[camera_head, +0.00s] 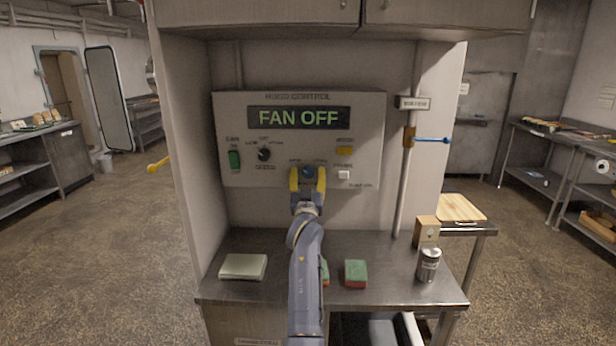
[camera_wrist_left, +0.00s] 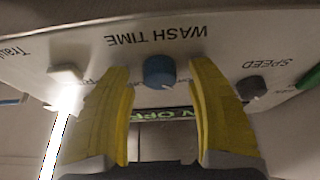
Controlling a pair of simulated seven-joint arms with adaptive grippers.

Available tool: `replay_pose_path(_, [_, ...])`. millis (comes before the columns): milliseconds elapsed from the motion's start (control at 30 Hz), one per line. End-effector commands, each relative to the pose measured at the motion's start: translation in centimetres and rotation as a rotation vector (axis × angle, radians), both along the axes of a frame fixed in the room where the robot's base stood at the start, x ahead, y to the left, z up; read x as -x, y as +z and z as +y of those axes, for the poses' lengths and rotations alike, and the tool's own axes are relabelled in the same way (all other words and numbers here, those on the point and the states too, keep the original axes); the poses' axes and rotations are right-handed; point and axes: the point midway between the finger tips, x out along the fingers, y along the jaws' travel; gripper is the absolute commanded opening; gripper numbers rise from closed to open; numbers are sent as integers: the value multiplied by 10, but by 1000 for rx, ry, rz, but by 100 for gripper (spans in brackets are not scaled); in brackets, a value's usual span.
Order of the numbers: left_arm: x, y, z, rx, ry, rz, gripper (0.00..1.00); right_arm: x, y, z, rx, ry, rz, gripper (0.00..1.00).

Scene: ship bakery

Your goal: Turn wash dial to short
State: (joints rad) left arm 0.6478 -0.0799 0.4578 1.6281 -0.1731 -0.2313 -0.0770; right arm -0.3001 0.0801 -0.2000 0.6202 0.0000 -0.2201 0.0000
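The blue wash dial (camera_head: 308,172) is on the lower middle of the hood control panel (camera_head: 228,110). It also shows in the left wrist view (camera_wrist_left: 160,72), under the upside-down words WASH TIME. The small labels beside it are partly hidden by my fingers, and I cannot read its setting. My left gripper (camera_head: 308,180) points at the panel with its yellow fingers apart, one on each side of the dial. In the left wrist view (camera_wrist_left: 162,85) gaps show between the fingers and the dial. My right gripper is not in view.
The display (camera_head: 299,117) reads FAN OFF. A black speed knob (camera_head: 264,154), green switch (camera_head: 235,160), yellow button (camera_head: 344,150) and white button (camera_head: 344,174) surround the dial. Below, the steel counter (camera_head: 390,290) bears a pale block (camera_head: 243,266), sponges (camera_head: 356,272) and a can (camera_head: 428,265).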

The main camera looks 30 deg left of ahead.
Motion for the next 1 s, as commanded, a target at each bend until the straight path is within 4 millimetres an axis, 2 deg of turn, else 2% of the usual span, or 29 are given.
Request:
replay_pose_path(367, [7,-5,-5,0,-1,2,57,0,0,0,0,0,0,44])
replay_pose_path(800, [65,-33,-38,0,0,2,57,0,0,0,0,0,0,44])
replay_pose_path(1000, [85,-42,-50,-1,-1,2,57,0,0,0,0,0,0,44])
